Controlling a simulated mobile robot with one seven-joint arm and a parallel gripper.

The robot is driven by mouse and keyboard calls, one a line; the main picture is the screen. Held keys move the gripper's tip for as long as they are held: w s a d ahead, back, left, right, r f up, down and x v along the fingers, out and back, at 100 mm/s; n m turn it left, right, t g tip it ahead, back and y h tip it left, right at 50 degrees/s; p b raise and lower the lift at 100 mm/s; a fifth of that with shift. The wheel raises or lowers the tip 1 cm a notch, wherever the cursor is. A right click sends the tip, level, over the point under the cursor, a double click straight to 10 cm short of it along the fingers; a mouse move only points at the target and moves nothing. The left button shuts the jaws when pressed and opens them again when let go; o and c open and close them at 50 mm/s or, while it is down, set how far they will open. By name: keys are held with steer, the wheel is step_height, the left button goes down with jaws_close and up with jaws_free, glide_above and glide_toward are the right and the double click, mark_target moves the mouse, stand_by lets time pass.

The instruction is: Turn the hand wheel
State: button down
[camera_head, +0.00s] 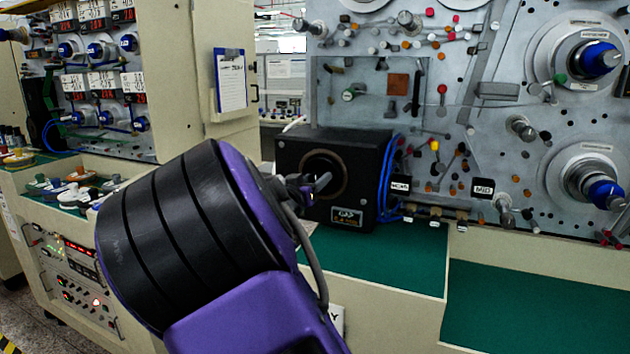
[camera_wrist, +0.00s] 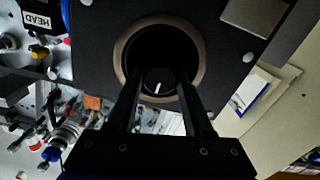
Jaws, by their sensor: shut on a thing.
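The hand wheel (camera_wrist: 158,79) shows in the wrist view as a small round black knob with a white line on its face. It sits in the middle of a dark round recess with a brown ring (camera_wrist: 204,62) around it. My gripper (camera_wrist: 157,85) has one finger on each side of the knob and is shut on it. The white line stands nearly upright, tilted slightly right. In the head view, the black box (camera_head: 348,150) that bears the wheel stands on the green bench, and my arm and gripper (camera_head: 312,184) reach its front. The knob is hard to make out there.
Blue cables (camera_head: 388,175) run down the box's right side. A grey panel (camera_head: 470,75) with spindles and coloured pegs rises behind. The green bench top (camera_head: 385,255) is clear in front of the box. A clipboard (camera_head: 230,80) hangs on the cream cabinet at left.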

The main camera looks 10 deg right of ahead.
steer(key=m+b, duration=0.4)
steer(key=m, duration=0.6)
steer(key=m+b, duration=0.4)
steer(key=m, duration=0.6)
steer(key=shift+s+d+f, duration=0.1)
steer(key=shift+d+f, duration=0.05)
steer(key=shift+d, duration=0.05)
steer(key=shift+m, duration=0.4)
steer(key=shift+c, duration=1.5)
jaws_free()
